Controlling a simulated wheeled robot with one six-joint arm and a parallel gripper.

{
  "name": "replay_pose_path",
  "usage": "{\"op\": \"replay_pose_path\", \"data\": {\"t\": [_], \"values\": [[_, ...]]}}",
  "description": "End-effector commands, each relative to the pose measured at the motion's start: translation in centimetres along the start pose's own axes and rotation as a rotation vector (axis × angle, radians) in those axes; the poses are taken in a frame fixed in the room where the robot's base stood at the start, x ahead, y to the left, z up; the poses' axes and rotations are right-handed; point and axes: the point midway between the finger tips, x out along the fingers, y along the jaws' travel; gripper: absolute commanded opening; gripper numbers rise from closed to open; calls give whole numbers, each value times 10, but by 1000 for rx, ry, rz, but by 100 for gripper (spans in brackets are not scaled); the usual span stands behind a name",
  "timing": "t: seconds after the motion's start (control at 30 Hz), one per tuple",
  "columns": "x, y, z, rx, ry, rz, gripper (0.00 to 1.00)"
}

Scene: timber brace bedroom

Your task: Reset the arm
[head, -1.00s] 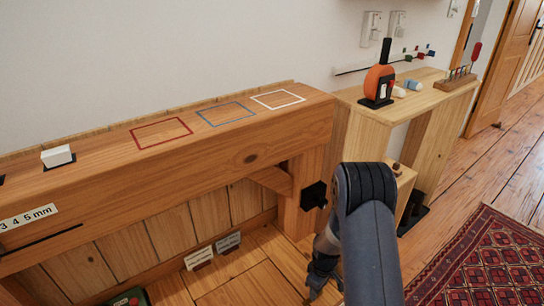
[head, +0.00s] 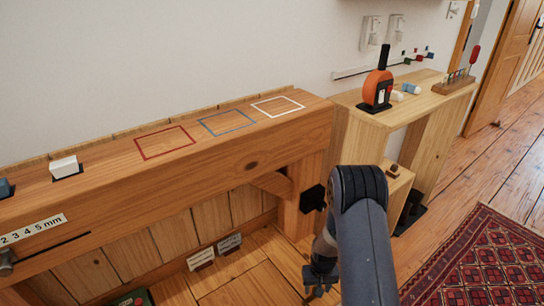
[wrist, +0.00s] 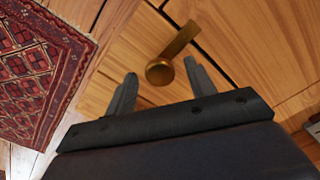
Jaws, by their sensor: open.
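My gripper (head: 320,281) hangs low in front of the timber beam in the head view, partly hidden behind my own arm. In the wrist view my gripper (wrist: 162,82) points down with its two dark fingers apart and nothing between them. A brass knob-like piece with a bar (wrist: 160,70) shows beyond the fingertips, over wooden boards. I cannot tell how far below the fingers it is.
The beam (head: 250,160) bears red, blue and white outlined squares and a white block (head: 64,167). A wooden shelf unit (head: 432,103) carries an orange-and-black item (head: 376,88). A patterned red rug (head: 480,265) lies at the right on open floor.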

Motion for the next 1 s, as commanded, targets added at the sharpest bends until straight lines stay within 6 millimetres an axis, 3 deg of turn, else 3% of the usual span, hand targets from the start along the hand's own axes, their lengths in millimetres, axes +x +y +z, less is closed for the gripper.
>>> {"op": "replay_pose_path", "data": {"t": [0.27, 0.4, 0.53, 1.0], "values": [[-2, 0, 1, 220, 0, 0, 52], [-27, 0, -1, 217, 3, 0, 52], [-39, 0, 0, 216, 1, 0, 52], [-46, 0, 0, 213, 0, 0, 52]]}}
